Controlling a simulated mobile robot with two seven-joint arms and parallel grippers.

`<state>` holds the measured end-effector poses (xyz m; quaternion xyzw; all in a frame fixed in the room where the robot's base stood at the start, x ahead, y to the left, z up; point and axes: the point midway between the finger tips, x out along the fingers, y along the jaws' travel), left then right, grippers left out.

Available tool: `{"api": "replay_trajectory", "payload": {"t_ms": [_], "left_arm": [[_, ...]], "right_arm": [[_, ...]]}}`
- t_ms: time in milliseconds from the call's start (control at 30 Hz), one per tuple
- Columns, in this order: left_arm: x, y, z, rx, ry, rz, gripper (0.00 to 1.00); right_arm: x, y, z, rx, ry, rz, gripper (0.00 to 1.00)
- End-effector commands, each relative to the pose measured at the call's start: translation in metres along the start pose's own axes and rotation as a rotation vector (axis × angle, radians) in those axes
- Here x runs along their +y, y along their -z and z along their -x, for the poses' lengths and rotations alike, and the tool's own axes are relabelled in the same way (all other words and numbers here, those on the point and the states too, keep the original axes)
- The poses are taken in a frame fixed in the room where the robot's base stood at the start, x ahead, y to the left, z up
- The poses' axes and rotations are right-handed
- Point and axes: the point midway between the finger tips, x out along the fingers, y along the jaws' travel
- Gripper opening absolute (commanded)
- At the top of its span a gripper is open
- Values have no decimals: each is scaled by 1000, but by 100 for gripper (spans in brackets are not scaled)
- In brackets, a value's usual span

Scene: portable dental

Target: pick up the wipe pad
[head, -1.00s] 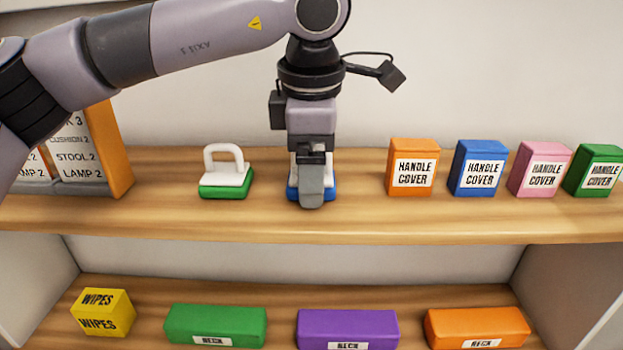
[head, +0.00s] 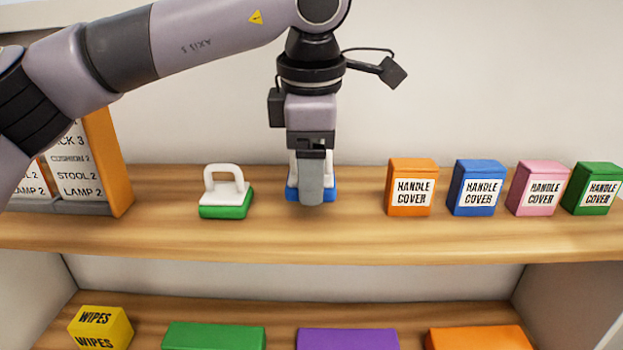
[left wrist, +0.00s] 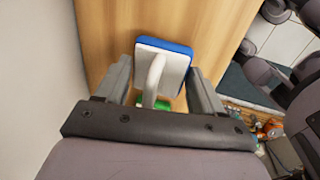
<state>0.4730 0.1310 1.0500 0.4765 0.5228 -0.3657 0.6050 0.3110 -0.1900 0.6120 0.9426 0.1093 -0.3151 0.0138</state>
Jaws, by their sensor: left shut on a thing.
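A wipe pad with a blue base, white top and white handle (head: 330,191) is mostly hidden behind my left gripper (head: 311,192) in the head view. The left wrist view shows this blue pad (left wrist: 175,57) between the fingers of my left gripper (left wrist: 160,85), with its white handle upright toward the palm. My left gripper is shut on this pad, which appears slightly above the upper shelf. A second pad with a green base and white handle (head: 226,208) stands on the shelf to the left. My right gripper is not in view.
The wooden upper shelf (head: 300,240) also bears orange (head: 410,170), blue, pink and green handle cover boxes to the right. A labelled orange-sided holder (head: 110,160) stands at the left. The lower shelf holds a yellow wipes box (head: 100,328) and long coloured boxes.

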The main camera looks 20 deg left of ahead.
Motion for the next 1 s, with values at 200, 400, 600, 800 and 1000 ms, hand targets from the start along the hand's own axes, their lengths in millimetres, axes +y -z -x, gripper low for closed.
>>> {"api": "replay_trajectory", "payload": {"t_ms": [200, 400, 600, 800, 1000], "left_arm": [[12, -1, 62, -4, -4, 3, 39], [23, -1, 118, -3, -2, 2, 39], [30, 0, 155, 0, -3, 2, 39], [34, 0, 168, -1, -1, 1, 39], [34, 0, 169, -1, 0, 1, 39]], "right_arm": [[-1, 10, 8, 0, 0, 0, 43], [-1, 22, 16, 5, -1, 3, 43], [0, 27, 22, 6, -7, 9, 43], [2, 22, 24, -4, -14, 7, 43], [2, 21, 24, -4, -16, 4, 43]]}}
